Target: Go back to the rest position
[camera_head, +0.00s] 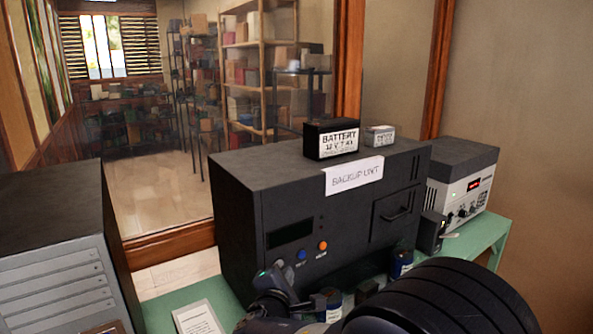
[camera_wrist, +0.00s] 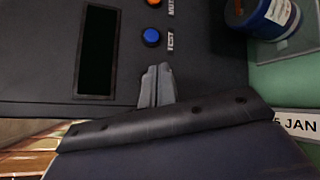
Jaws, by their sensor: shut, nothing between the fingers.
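My gripper (camera_wrist: 157,85) shows in the wrist view with its two grey fingers pressed together and nothing between them. It is in front of the black backup unit's face, close to a blue button (camera_wrist: 151,37). In the head view my arm covers the lower middle, and my gripper (camera_head: 272,278) is low in front of the backup unit (camera_head: 340,215). The blue button (camera_head: 302,254) and an orange button (camera_head: 322,246) show on the unit's front, right of a dark display. I cannot tell whether the fingers touch the panel.
A black battery box (camera_head: 331,139) and a smaller box (camera_head: 380,136) stand on the unit. A grey-white device (camera_head: 462,185) is at right on the green table (camera_head: 496,236). A grey cabinet (camera_head: 55,265) stands at left. A blue jar (camera_wrist: 270,15) is beside the unit.

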